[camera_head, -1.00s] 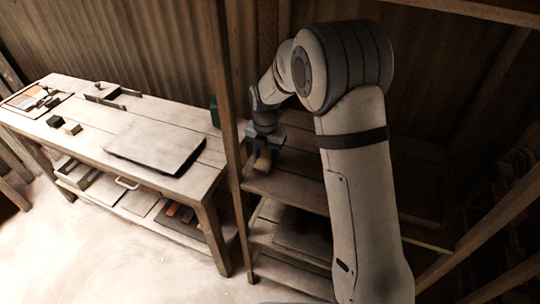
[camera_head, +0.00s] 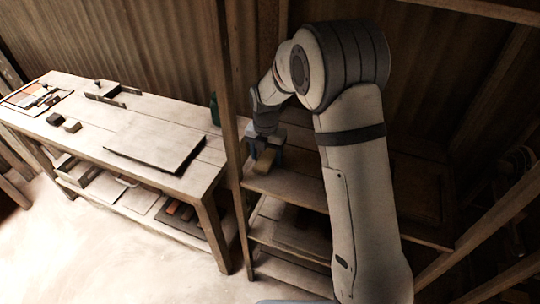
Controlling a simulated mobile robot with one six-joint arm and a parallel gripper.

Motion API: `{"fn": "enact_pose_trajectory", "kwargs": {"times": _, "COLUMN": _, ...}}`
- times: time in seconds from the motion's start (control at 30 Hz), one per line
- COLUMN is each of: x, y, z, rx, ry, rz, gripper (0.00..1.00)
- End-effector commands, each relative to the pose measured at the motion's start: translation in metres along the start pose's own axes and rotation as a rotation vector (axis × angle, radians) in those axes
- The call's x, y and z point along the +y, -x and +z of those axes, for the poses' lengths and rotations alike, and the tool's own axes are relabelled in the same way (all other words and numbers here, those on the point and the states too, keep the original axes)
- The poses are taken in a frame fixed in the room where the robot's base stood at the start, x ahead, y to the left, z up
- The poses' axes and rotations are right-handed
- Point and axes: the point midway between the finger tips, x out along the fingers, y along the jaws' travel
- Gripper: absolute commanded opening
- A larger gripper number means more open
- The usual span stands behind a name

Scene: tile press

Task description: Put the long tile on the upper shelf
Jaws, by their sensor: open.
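The long tile (camera_head: 264,163) is a small yellowish-tan block at the left end of the upper shelf (camera_head: 298,189), beside the wooden post. It looks tilted, and I cannot tell whether it lies fully on the board or leans on something. My gripper (camera_head: 264,156) points down right over it, with its fingers open and apart around the tile's upper part. Whether a finger still touches the tile is too small to see. My arm hides the middle of the shelf.
A wooden post (camera_head: 232,150) stands just left of the gripper. A lower shelf board (camera_head: 275,236) lies beneath. The workbench (camera_head: 208,168) at left holds a flat board (camera_head: 155,142), small dark blocks and a coloured tray. A green bottle (camera_head: 214,109) stands near the post.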

Motion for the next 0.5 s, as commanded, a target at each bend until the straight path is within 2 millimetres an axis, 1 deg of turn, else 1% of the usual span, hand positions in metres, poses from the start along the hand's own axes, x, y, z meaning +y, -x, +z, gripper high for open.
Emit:
{"fn": "enact_pose_trajectory", "kwargs": {"times": 0.17, "x": 0.001, "y": 0.025, "z": 0.001, "rx": -0.005, "ry": 0.001, "rz": 0.004, "gripper": 0.63}}
{"fn": "enact_pose_trajectory", "kwargs": {"times": 0.4, "x": 0.001, "y": 0.077, "z": 0.000, "rx": -0.005, "ry": 0.001, "rz": 0.004, "gripper": 0.63}}
{"fn": "enact_pose_trajectory", "kwargs": {"times": 0.5, "x": 0.001, "y": 0.096, "z": 0.000, "rx": -0.003, "ry": 0.001, "rz": 0.003, "gripper": 0.63}}
